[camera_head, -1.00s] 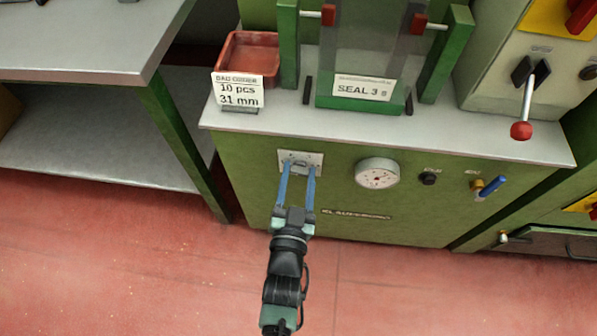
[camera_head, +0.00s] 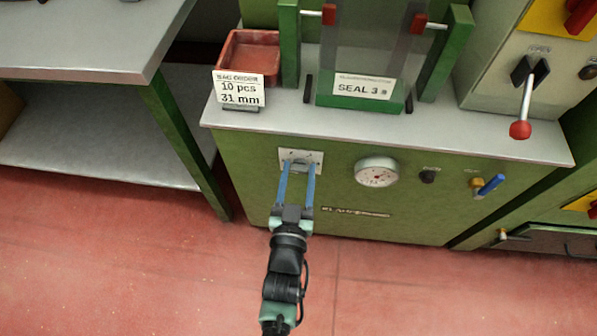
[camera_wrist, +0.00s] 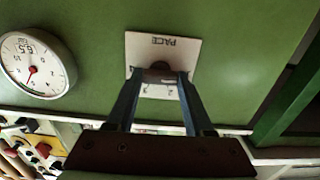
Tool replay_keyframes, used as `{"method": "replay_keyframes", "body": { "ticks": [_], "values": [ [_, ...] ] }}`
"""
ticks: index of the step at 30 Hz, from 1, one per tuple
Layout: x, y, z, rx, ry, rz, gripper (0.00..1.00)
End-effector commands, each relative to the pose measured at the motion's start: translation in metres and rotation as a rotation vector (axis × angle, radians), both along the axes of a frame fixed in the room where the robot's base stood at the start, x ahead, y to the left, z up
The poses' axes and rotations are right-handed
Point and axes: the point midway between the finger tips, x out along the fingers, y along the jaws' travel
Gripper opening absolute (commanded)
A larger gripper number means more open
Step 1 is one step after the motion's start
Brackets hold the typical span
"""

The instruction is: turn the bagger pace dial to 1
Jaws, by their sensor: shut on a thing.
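The pace dial's white plate (camera_head: 312,157) is on the green front of the bagger, below the left part of its worktop. In the wrist view the plate (camera_wrist: 172,48) reads PACE upside down, with a few marks partly visible. The dark dial knob (camera_wrist: 158,74) sits at the plate's middle, between my fingertips. My gripper (camera_head: 298,168) reaches up from below with its two blue fingers shut on the knob. The fingers (camera_wrist: 160,80) hide much of the knob and some of the scale, so I cannot tell its setting.
A round gauge (camera_head: 377,172) is right of the dial, with a black knob (camera_head: 429,176) and a blue-handled valve (camera_head: 490,186) further right. A red tray (camera_head: 248,50) and a card reading 10 pcs, 31 mm (camera_head: 239,89) are above. The red floor (camera_head: 120,270) in front is clear.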

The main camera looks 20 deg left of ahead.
Motion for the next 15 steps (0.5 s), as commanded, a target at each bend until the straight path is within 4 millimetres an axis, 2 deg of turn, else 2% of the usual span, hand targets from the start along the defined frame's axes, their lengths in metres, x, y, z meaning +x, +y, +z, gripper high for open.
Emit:
{"method": "replay_keyframes", "body": {
  "ticks": [1,5,15],
  "values": [
    [-0.0006,0.0001,-0.0007,-0.004,0.000,0.001,0.58],
    [-0.0004,0.0001,-0.0006,-0.003,0.000,0.001,0.81],
    [-0.0023,-0.0006,0.0000,-0.001,0.001,0.000,0.82]
  ]
}}
